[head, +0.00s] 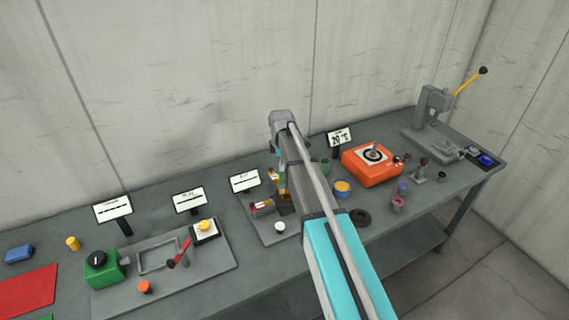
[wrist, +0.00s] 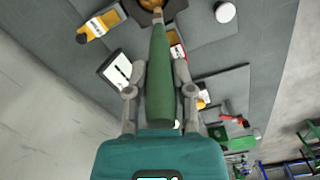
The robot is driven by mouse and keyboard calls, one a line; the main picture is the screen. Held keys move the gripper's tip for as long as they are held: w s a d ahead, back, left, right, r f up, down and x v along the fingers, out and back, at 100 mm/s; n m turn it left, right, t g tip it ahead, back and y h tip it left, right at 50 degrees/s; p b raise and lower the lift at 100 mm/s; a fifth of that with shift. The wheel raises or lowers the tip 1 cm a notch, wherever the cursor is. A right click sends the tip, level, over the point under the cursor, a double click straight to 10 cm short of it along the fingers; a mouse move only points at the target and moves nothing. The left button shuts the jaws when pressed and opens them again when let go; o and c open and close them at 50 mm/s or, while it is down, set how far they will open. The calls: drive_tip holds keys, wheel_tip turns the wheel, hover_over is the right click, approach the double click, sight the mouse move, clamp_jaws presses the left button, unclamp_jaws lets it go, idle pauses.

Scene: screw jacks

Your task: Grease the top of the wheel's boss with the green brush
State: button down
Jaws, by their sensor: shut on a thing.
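My gripper (wrist: 160,70) is shut on the handle of the green brush (wrist: 160,95) in the wrist view. The brush points away from the gripper. Its tip (wrist: 157,16) overlaps a dark brown and orange thing (wrist: 150,6) at the top edge; I cannot tell whether they touch. In the head view my arm hides most of the gripper and brush. A dark ring-shaped thing (head: 360,217), possibly the wheel, lies on the bench right of my arm. Its boss cannot be made out.
A orange machine (head: 372,164) and a press (head: 432,108) stand at the right. A green block with a black knob (head: 104,268) and a red lever (head: 181,252) are at the left.

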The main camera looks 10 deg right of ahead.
drive_tip(key=shift+d, duration=0.1)
idle(0.6)
drive_tip(key=shift+w+d, duration=0.2)
drive_tip(key=shift+d, duration=0.4)
drive_tip(key=shift+w+d, duration=0.15)
drive_tip(key=shift+d, duration=0.5)
drive_tip(key=shift+w+d, duration=0.25)
drive_tip(key=shift+d, duration=0.35)
drive_tip(key=shift+w+d, duration=0.2)
drive_tip(key=shift+d, duration=0.35)
drive_tip(key=shift+r, duration=0.2)
wheel_tip(320, 180, up, 6)
drive_tip(key=p, duration=0.6)
drive_tip(key=shift+f, duration=0.1)
